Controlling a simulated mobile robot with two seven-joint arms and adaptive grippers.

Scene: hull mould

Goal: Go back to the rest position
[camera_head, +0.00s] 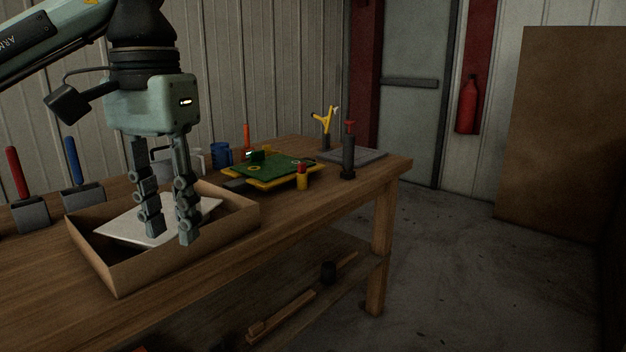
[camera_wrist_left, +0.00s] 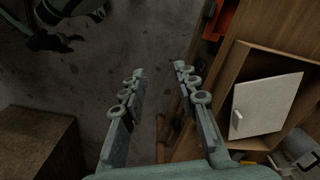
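My left gripper (camera_head: 170,238) hangs fingers-down in front of the open cardboard box (camera_head: 170,255) on the workbench, in the head view. Its two fingers are apart with nothing between them. The left wrist view also shows the gripper (camera_wrist_left: 158,72) open over the floor beside the bench edge. A flat white panel (camera_head: 135,222) lies tilted inside the box and shows in the wrist view too (camera_wrist_left: 265,105). My right gripper is in neither view.
The wooden workbench (camera_head: 340,200) carries a green and yellow mould (camera_head: 270,172), a dark upright tool with a red top (camera_head: 348,155), blue mugs (camera_head: 221,155) and red- and blue-handled tools (camera_head: 82,195) at left. A lower shelf holds wooden bars. The floor at right (camera_head: 450,270) is clear.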

